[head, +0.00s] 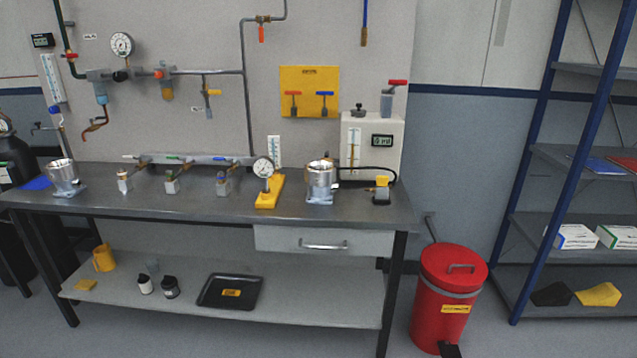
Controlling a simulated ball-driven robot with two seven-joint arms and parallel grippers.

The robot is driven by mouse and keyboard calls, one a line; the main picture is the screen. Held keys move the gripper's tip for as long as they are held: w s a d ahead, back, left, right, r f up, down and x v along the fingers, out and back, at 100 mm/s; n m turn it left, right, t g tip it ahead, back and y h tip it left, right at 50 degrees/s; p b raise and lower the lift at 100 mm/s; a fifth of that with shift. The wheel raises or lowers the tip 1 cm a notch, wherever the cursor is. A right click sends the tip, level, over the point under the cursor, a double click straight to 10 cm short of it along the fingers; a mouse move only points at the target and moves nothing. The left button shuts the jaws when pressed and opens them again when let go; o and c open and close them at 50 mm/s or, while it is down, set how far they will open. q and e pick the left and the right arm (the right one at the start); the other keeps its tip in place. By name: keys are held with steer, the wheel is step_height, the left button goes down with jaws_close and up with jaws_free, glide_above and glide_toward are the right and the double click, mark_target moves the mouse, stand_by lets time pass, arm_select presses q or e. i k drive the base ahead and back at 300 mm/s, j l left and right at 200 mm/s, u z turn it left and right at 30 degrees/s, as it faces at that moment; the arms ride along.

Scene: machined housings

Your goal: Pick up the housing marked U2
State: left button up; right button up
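Two machined metal housings stand upright on the grey workbench (220,204). One housing (65,178) is near the bench's left end, beside a blue cloth or pad. The other housing (321,181) is right of centre, just right of a dial gauge on a yellow stand. Both look silvery and round with a foot at the base. The markings are too small to read, so I cannot tell which is U2. Neither of my grippers is in view.
A dial gauge on a yellow stand (268,194) stands close to the right-hand housing. A small yellow-topped device (382,190) and a white box (372,143) are to its right. Valves (172,182) line the bench middle. A red bin (446,295) stands by the bench's right end.

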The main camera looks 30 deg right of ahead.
mark_target(62, 173)
steer(key=i+j+z, duration=0.15)
steer(key=i+j, duration=0.2)
steer(key=j, duration=0.5)
steer(key=i+j+z, duration=0.2)
steer(key=j, duration=0.7)
steer(key=i+j+z, duration=0.15)
steer(key=i+j, duration=0.15)
steer(key=j, duration=0.65)
steer(key=i+j+z, duration=0.15)
steer(key=j, duration=0.8)
steer(key=i+j+z, duration=0.2)
steer(key=j, duration=0.8)
steer(key=j+z, duration=0.15)
steer(key=j, duration=0.8)
